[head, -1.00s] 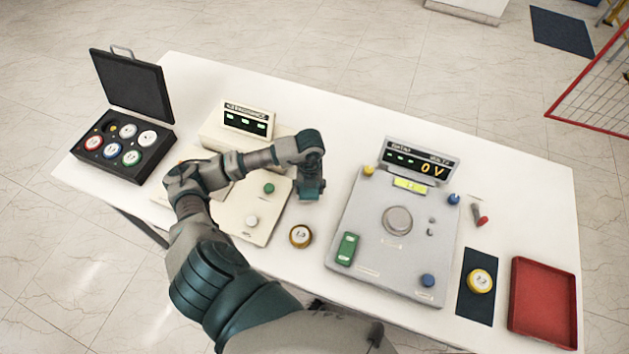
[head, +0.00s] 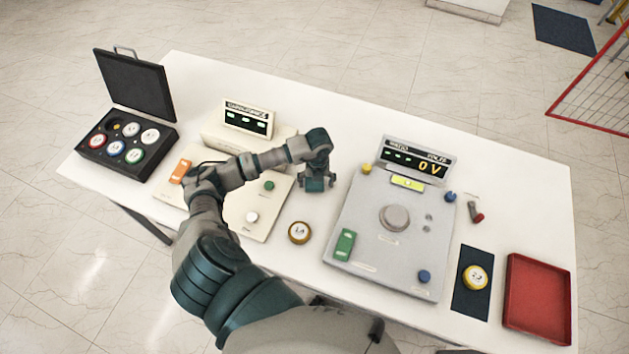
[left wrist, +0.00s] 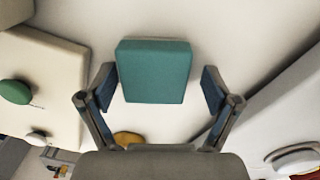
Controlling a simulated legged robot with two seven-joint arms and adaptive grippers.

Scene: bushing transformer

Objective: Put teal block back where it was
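The teal block (left wrist: 155,70) stands between the fingers of my left gripper (left wrist: 158,90) in the left wrist view, over the white table. The fingers are spread wide. A clear gap shows at the block's right side and a narrower one at its left. In the head view my left gripper (head: 318,182) points down over the table strip between the cream device and the grey device. There the gripper largely hides the block, and I cannot tell its exact height over the table. My right gripper is not in view.
The cream device (head: 236,205) is left of the gripper, the grey voltage device (head: 375,265) right. A round brass-rimmed weight (head: 299,233) sits nearer me. An open black case (head: 163,157) holds several weights at far left. A red tray (head: 538,300) and dark mat (head: 470,306) are right.

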